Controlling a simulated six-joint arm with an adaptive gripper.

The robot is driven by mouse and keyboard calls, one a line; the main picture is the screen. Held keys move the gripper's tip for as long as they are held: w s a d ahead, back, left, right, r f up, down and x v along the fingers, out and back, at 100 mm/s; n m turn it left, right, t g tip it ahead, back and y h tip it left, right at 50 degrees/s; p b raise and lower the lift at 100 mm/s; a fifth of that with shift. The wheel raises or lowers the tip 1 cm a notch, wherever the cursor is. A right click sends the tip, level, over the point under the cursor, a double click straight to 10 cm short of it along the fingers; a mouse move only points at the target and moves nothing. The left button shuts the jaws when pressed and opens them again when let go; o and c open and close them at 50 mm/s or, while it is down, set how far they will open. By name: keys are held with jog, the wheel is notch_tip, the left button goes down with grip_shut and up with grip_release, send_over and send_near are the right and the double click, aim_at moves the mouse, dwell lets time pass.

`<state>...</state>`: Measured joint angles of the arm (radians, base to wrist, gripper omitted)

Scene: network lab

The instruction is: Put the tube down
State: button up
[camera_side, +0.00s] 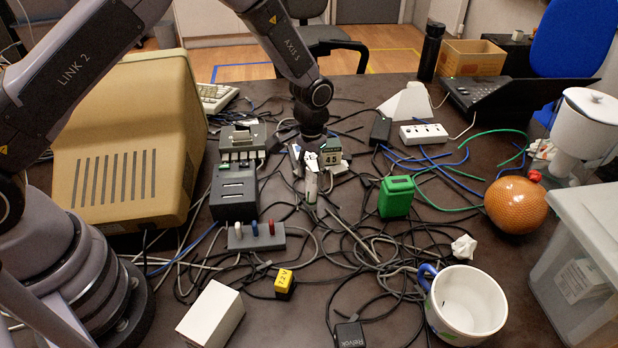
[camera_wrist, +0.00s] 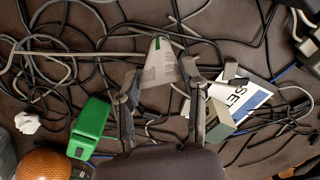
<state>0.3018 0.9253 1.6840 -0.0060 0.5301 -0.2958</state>
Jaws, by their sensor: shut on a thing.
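The tube is a pale, tapering thing with small print and a green mark; in the wrist view the tube (camera_wrist: 160,64) sits between my two fingers. In the side view the tube (camera_side: 311,187) shows as a small whitish and green piece below my fingers. My gripper (camera_side: 309,168) is shut on it, low over the cable tangle in the middle of the table. In the wrist view my gripper (camera_wrist: 160,82) has one finger on either side of the tube. I cannot tell whether the tube touches the cables or the table.
Cables cover much of the table (camera_side: 320,325). A green box (camera_side: 396,198) stands right of my gripper, with a box marked 45 (camera_side: 331,158) close by.

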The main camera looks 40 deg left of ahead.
jog(key=shift+f, duration=0.15)
jog(key=o, duration=1)
jog(key=s+a+r+t, duration=0.1)
jog(key=s+a+r, duration=0.1)
jog(key=r, duration=0.9)
jog(key=s+a+r, duration=0.2)
jog(key=r, duration=0.9)
jog(key=s+a+r+t, duration=0.2)
jog(key=s+a+r, duration=0.2)
jog(key=s+r, duration=0.3)
jog(key=s+a+r+t, duration=0.1)
jog(key=s+a+r, duration=0.3)
jog(key=s, duration=0.5)
jog(key=shift+t, duration=0.8)
jog(key=s, duration=0.3)
jog(key=s+a, duration=0.1)
jog(key=s, duration=0.2)
jog(key=s+a, duration=0.1)
jog(key=s, duration=0.3)
jog(key=shift+s+f, duration=0.1)
jog(key=shift+f, duration=0.2)
